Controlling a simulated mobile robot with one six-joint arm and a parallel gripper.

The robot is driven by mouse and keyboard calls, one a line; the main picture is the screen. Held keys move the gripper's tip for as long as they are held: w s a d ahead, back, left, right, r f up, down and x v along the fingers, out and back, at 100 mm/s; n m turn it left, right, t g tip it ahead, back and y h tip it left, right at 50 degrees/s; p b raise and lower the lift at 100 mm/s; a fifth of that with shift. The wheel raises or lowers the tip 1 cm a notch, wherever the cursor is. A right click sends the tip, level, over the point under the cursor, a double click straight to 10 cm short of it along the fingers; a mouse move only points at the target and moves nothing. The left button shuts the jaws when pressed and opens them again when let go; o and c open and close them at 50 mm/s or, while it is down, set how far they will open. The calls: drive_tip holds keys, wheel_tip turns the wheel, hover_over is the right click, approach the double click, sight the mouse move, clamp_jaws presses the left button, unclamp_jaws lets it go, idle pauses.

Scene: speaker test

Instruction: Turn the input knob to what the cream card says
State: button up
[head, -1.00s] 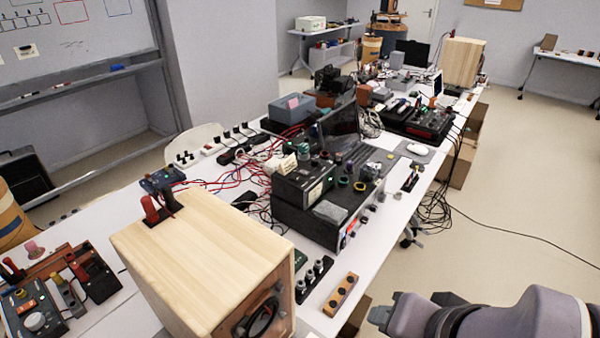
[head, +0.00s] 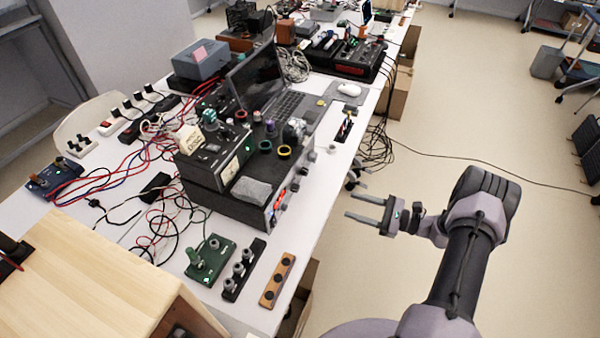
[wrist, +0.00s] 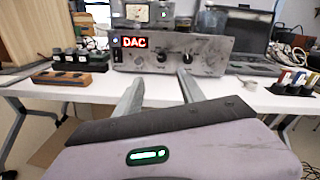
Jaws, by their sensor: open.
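The amplifier, a dark box in the head view (head: 215,198), stands at the table's edge. Its silver front (wrist: 225,56) faces the wrist camera, with a red display (wrist: 134,42) reading DAC. Round knobs sit on that front, one just right of the display (wrist: 162,57); I cannot tell which is the input knob. A cream card (head: 188,138) stands on the stacked equipment; its small writing is unreadable. My gripper (head: 348,205) is open and empty, off the table's edge and apart from the amplifier. In the wrist view its fingers (wrist: 160,80) point at the front.
A laptop (head: 268,85) stands behind the amplifier. A wooden strip with black knobs (head: 277,281) and a black strip with silver knobs (head: 243,270) lie at the near edge. A wooden cabinet (head: 90,285) is at lower left. Floor around my arm is clear.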

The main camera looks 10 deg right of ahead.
sight(298, 189)
drive_tip(key=shift+m+t, duration=0.3)
drive_tip(key=b+x, duration=0.1)
drive_tip(key=x, duration=0.4)
drive_tip(key=f+b+x, duration=0.1)
drive_tip(key=x, duration=0.5)
drive_tip(key=b+x, duration=0.1)
drive_tip(key=x, duration=0.5)
drive_tip(key=shift+f, duration=0.25)
drive_tip(key=shift+c, duration=0.3)
clamp_jaws()
